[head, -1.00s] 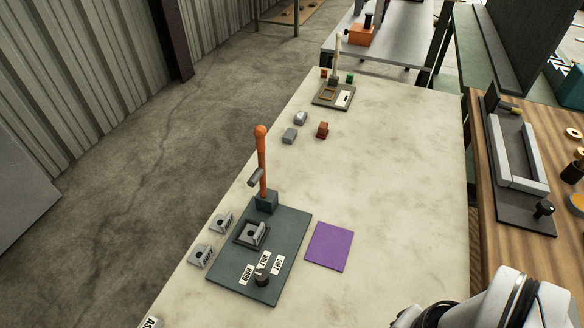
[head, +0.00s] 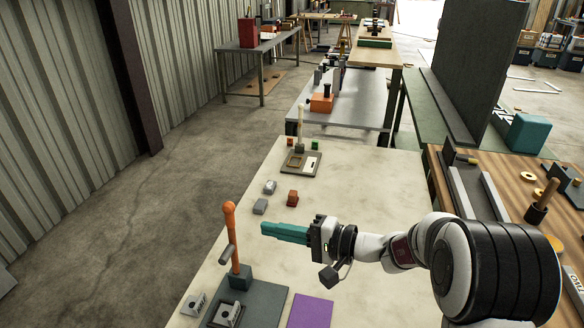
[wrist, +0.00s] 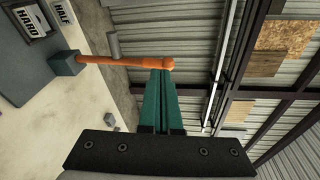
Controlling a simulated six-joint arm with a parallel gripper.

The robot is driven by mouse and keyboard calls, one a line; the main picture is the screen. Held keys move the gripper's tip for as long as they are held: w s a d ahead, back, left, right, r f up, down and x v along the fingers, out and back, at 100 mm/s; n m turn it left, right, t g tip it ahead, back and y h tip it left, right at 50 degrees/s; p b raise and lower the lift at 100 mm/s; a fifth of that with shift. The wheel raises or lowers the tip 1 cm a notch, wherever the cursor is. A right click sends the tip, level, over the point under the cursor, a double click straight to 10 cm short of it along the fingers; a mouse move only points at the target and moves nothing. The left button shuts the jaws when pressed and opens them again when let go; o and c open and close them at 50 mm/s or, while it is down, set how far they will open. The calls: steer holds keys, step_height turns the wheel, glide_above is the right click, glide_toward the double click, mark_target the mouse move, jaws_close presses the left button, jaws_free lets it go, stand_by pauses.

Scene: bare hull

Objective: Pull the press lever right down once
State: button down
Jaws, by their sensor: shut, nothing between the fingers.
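The orange press lever (head: 231,240) stands nearly upright on the dark press base (head: 264,302) in the head view, with a round knob on top and a grey side handle. In the wrist view the lever (wrist: 120,60) runs across the picture, and its knob end is at the fingertips. My gripper (head: 264,229) has teal fingers, shut and empty, pointing left towards the upper part of the lever. In the wrist view the fingers (wrist: 160,73) overlap the knob end; whether they touch it I cannot tell.
A purple square (head: 310,311) lies right of the base. Small grey blocks (head: 261,206) and a red block (head: 292,197) lie farther back, before a second small plate (head: 300,163). The pale tabletop is otherwise mostly clear.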

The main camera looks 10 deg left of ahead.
steer(key=w+f+m+t, duration=0.1)
steer(key=w+f+t, duration=0.2)
steer(key=w, duration=0.4)
steer(key=s+a, duration=0.1)
steer(key=a, duration=0.8)
steer(key=shift+s+a+y, duration=0.25)
steer(key=shift+y, duration=0.05)
steer(key=shift+s, duration=0.1)
